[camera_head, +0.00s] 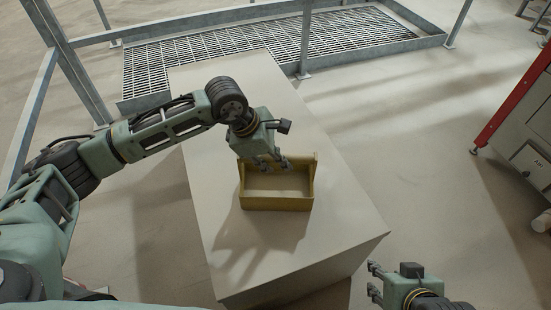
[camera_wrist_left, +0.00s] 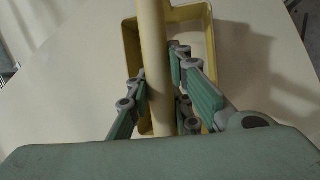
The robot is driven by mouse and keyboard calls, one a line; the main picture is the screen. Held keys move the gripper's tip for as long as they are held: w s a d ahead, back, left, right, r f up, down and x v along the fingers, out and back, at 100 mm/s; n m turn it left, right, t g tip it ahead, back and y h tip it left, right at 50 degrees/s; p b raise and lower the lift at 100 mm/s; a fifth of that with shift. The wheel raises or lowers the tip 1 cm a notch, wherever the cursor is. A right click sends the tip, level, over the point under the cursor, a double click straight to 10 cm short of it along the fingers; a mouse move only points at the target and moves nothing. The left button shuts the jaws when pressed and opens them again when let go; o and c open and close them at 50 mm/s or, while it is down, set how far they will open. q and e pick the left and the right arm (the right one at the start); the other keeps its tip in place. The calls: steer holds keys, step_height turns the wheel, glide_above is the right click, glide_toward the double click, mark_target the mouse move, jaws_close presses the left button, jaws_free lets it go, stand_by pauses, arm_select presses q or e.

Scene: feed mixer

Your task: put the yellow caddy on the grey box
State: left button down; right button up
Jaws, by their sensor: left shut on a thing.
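The yellow caddy (camera_head: 276,203) is an open tray with raised ends and a round bar handle. It is upright over the top of the long grey box (camera_head: 340,218), near its middle; I cannot tell whether its bottom touches the box. My left gripper (camera_head: 268,164) is above the caddy. In the left wrist view, the left gripper (camera_wrist_left: 160,95) is shut around the handle bar (camera_wrist_left: 155,50), a finger on each side. My right gripper (camera_head: 374,281) is at the lower right, off the box, with its fingers apart and nothing between them.
A metal grating platform (camera_head: 220,55) with grey posts (camera_head: 305,40) stands behind the box. A grey cabinet with a red edge (camera_head: 515,100) is at the right. The box top is bare around the caddy, and the floor right of the box is clear.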

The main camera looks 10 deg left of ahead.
steer(key=shift+w, duration=0.15)
steer(key=shift+w+a+r, duration=0.15)
steer(key=shift+w, duration=0.15)
arm_select(q)
steer(key=c, duration=1.6)
jaws_free()
arm_select(e)
steer(key=shift+w+r+t, duration=0.1)
steer(key=shift+t, duration=0.2)
